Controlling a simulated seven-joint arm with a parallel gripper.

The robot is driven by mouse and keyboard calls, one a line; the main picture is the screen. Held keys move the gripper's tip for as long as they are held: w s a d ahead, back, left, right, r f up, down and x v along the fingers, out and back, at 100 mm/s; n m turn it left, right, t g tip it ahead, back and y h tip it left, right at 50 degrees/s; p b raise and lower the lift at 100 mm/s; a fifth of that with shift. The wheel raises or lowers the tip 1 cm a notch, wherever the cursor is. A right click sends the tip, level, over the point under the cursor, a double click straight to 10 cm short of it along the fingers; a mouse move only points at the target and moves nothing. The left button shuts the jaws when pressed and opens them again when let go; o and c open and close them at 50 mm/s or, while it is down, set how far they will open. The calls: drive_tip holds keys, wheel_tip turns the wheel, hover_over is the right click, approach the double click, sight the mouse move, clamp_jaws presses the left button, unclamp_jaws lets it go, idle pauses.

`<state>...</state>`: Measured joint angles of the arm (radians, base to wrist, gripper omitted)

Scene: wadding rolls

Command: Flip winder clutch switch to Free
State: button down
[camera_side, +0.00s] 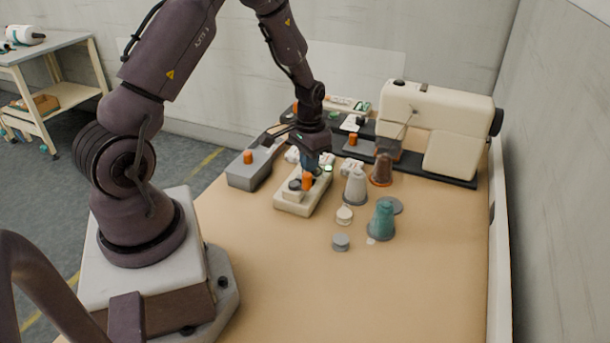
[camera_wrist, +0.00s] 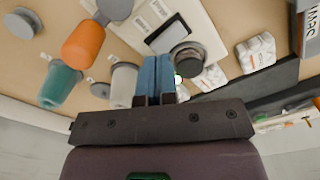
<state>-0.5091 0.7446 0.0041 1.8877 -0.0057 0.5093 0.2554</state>
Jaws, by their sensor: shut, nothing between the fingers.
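A cream control box (camera_side: 293,206) sits on the table, with an orange knob (camera_side: 307,182) and a dark round knob (camera_side: 294,184) on top. In the wrist view its cream top (camera_wrist: 196,18) carries a black rocker-like part (camera_wrist: 166,34) beside small labels too small to read. The orange knob (camera_wrist: 83,43) and dark knob (camera_wrist: 187,60) also show there. I cannot tell for sure which part is the clutch switch, or its position. My gripper (camera_side: 309,165) is above the box's far part, blue fingers shut and empty; they show in the wrist view (camera_wrist: 155,72), near the dark knob.
A white cone (camera_side: 355,187), a teal cone (camera_side: 382,220) and a brown cone (camera_side: 381,169) stand right of the box. A cream sewing machine (camera_side: 450,120) stands behind. A grey box (camera_side: 250,172) with an orange button is left. White rolls (camera_wrist: 256,52) lie nearby.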

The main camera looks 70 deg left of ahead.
drive_tip(key=shift+f, duration=1.3)
idle(0.5)
drive_tip(key=shift+r, duration=3.55)
drive_tip(key=shift+s+d+f, duration=0.1)
drive_tip(key=shift+s+d, duration=0.05)
drive_tip(key=shift+s, duration=0.1)
drive_tip(key=s+d+r+m+t, duration=0.1)
drive_tip(key=s+d+r+t, duration=0.1)
drive_tip(key=s+d+r, duration=0.2)
drive_tip(key=s+d+r+m+t, duration=0.1)
drive_tip(key=s+d+r, duration=0.4)
drive_tip(key=d+r, duration=0.3)
drive_tip(key=s+d+r+m+t, duration=0.1)
drive_tip(key=s+d+r, duration=0.4)
drive_tip(key=r, duration=0.6)
drive_tip(key=shift+d+r+t, duration=0.3)
drive_tip(key=shift+d+t, duration=0.5)
drive_tip(key=shift+d, duration=0.15)
